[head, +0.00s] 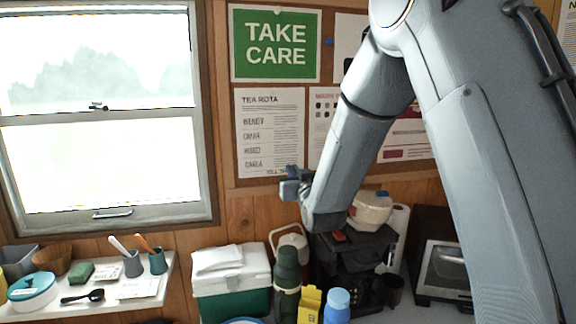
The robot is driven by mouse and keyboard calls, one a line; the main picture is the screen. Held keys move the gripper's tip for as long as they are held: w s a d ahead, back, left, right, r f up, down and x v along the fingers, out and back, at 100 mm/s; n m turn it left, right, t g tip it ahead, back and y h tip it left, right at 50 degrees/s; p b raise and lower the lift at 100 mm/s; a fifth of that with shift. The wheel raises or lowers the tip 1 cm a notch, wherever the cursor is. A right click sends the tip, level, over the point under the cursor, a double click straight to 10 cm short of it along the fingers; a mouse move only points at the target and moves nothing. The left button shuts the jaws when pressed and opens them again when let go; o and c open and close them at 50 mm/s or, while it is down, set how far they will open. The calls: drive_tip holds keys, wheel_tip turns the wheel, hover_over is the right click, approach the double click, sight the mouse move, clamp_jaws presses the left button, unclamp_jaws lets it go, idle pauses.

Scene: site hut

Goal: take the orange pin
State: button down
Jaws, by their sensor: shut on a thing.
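My gripper (288,185) is at the lower edge of the notice board (228,130), in front of the bottom right corner of the tea rota sheet (268,125). It points left and seems close to the board; I cannot tell whether it touches it. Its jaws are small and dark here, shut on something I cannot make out. No orange pin shows anywhere; one could be hidden by the jaws or my arm. A blue pin (328,42) shows on the board beside the green sign.
Below my gripper stand a green flask (287,275), a yellow box (309,303), a blue-capped bottle (337,304), a black coffee machine (345,260) and a white-lidded green cool box (232,290). A windowsill shelf (130,304) holds cups and small items at left.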

drive_tip(key=shift+s, duration=0.1)
drive_tip(key=shift+s+d+r+p, duration=0.15)
drive_tip(key=shift+s+r+p, duration=0.3)
drive_tip(key=shift+s, duration=0.35)
drive_tip(key=shift+s+d+r+p, duration=0.25)
drive_tip(key=shift+s+r, duration=0.25)
drive_tip(key=shift+s, duration=0.25)
drive_tip(key=shift+s+d+r+p, duration=0.1)
drive_tip(key=shift+s+r+p, duration=0.35)
drive_tip(key=shift+s, duration=0.35)
